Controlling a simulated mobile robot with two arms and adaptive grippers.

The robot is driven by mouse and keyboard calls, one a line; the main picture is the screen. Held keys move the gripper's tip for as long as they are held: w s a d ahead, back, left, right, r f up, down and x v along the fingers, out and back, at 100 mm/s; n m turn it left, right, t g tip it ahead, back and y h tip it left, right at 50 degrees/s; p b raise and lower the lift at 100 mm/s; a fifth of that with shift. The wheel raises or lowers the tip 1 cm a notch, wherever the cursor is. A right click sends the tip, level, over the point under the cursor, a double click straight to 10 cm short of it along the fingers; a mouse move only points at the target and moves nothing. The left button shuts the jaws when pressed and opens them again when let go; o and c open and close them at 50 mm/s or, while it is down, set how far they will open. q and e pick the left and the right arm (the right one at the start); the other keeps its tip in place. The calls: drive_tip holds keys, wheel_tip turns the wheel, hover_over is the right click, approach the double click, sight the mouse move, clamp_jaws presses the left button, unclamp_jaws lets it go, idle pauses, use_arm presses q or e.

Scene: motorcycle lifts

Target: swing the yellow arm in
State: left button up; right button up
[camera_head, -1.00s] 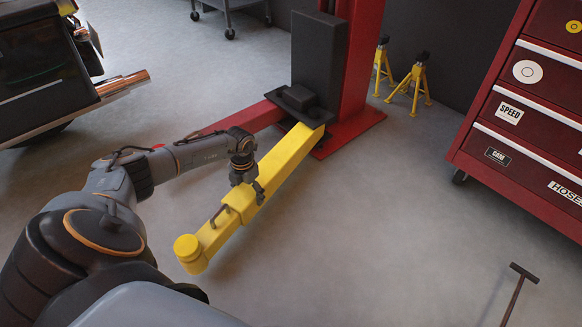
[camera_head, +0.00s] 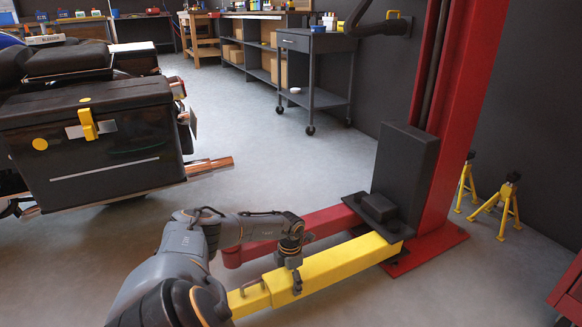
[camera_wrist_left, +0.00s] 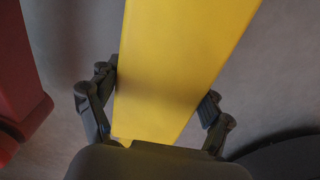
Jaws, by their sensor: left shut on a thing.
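The yellow arm (camera_head: 345,260) is a long square beam low over the floor. It runs from the black bracket (camera_head: 372,208) at the foot of the red lift post (camera_head: 455,130) toward the lower left. My left gripper (camera_head: 295,285) comes down on it from above and is shut on it partway along. In the left wrist view the yellow arm (camera_wrist_left: 175,70) lies between the two dark fingers of my left gripper (camera_wrist_left: 155,105). The outer end of the yellow arm is hidden behind my left arm. My right gripper is not in view.
A red lift arm (camera_head: 320,222) lies just behind the yellow one. A motorcycle with a black case (camera_head: 100,150) stands at the left. Yellow jack stands (camera_head: 500,205) are right of the post. A dark cart (camera_head: 315,75) stands behind. Floor between motorcycle and cart is clear.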

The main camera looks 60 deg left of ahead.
use_arm(q)
drive_tip(key=o, duration=1.3)
drive_tip(key=shift+s+a, duration=0.1)
drive_tip(key=shift+a, duration=0.5)
drive_tip(key=o, duration=0.4)
drive_tip(key=shift+c, duration=0.2)
drive_tip(key=shift+d, duration=0.1)
drive_tip(key=shift+r, duration=0.15)
wheel_tip(320, 180, up, 12)
drive_tip(key=shift+d, duration=0.1)
